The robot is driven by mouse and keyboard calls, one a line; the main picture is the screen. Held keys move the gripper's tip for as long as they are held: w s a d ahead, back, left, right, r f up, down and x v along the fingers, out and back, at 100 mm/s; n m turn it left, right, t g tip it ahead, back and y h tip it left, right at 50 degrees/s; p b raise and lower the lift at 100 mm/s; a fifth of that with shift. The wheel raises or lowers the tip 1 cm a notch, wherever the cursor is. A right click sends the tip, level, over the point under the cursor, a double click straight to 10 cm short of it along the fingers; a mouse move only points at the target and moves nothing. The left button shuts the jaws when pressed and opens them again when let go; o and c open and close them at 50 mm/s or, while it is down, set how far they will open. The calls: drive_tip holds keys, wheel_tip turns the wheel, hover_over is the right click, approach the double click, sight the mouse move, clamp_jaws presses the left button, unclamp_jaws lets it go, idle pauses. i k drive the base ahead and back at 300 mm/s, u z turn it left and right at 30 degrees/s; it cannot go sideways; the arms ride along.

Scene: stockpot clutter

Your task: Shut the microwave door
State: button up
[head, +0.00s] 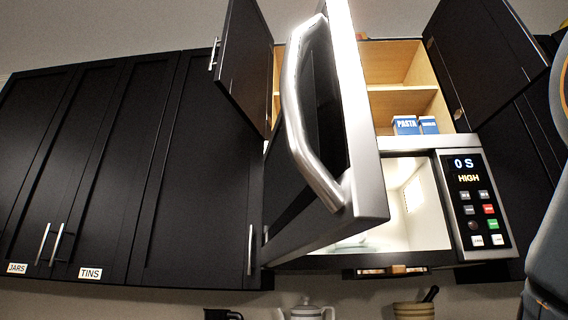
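The microwave (466,205) is mounted under an open wall cabinet, its control panel on the right reading "0 S" and "HIGH". Its door (368,120) is hinged on the left and stands wide open, swung out toward me. The door has a steel frame, a dark window and a curved steel handle (291,110). The lit white cavity (415,205) shows to the right of the door, and a glass plate shows partly at its bottom; the door hides the rest. My gripper is not in view.
Two dark cabinet doors (243,65) (487,62) stand open above the microwave. Blue boxes (405,125), one marked PASTA, sit on the cabinet shelf. Closed cabinets (120,170) labelled JARS and TINS fill the left. A white teapot (308,312) and a yellowish pot (413,311) stand below.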

sight(324, 186)
drive_tip(key=z, duration=0.9)
drive_tip(key=k, duration=1.25)
drive_tip(key=u, duration=1.45)
drive_tip(key=i, duration=0.5)
